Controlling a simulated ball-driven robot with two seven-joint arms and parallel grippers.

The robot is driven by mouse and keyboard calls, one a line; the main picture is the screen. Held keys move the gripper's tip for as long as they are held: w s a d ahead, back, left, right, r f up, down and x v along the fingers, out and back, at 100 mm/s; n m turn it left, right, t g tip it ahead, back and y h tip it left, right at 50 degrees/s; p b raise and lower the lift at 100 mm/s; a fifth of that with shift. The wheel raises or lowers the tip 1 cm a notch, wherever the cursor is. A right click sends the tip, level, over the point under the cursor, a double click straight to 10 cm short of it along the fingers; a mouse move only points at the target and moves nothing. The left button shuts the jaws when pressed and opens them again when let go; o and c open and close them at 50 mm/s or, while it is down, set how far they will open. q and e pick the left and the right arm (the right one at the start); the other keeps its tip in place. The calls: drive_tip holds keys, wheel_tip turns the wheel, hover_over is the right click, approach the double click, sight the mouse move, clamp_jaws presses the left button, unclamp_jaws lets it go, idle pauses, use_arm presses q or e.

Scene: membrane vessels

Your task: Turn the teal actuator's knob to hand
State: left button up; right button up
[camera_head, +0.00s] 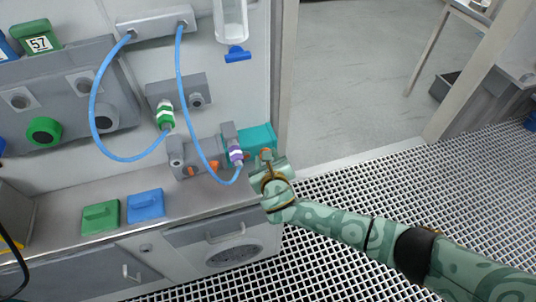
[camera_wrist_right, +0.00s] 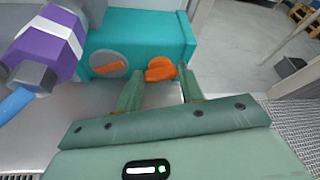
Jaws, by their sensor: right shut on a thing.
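The teal actuator (camera_head: 258,138) is a box at the right end of the grey valve assembly on the counter. It fills the upper middle of the right wrist view (camera_wrist_right: 140,32). Its orange knob (camera_wrist_right: 160,69) sits between the fingertips of my right gripper (camera_wrist_right: 158,82), which is shut on it; the fingers hide part of the knob. In the head view my right gripper (camera_head: 266,165) reaches the actuator from the right. My left gripper is not in view.
A purple hose connector (camera_head: 235,154) with a blue hose (camera_head: 185,100) is close left of the actuator. A green-banded connector (camera_head: 165,114) is farther left. Green (camera_head: 101,218) and blue (camera_head: 146,205) blocks lie on the counter. The grating floor (camera_head: 340,190) at right is open.

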drive_tip(key=shift+s+a+f+n+t+h+p, duration=0.15)
drive_tip(key=shift+n+t+h+p, duration=0.35)
drive_tip(key=shift+n, duration=0.4)
drive_tip(key=o, duration=1)
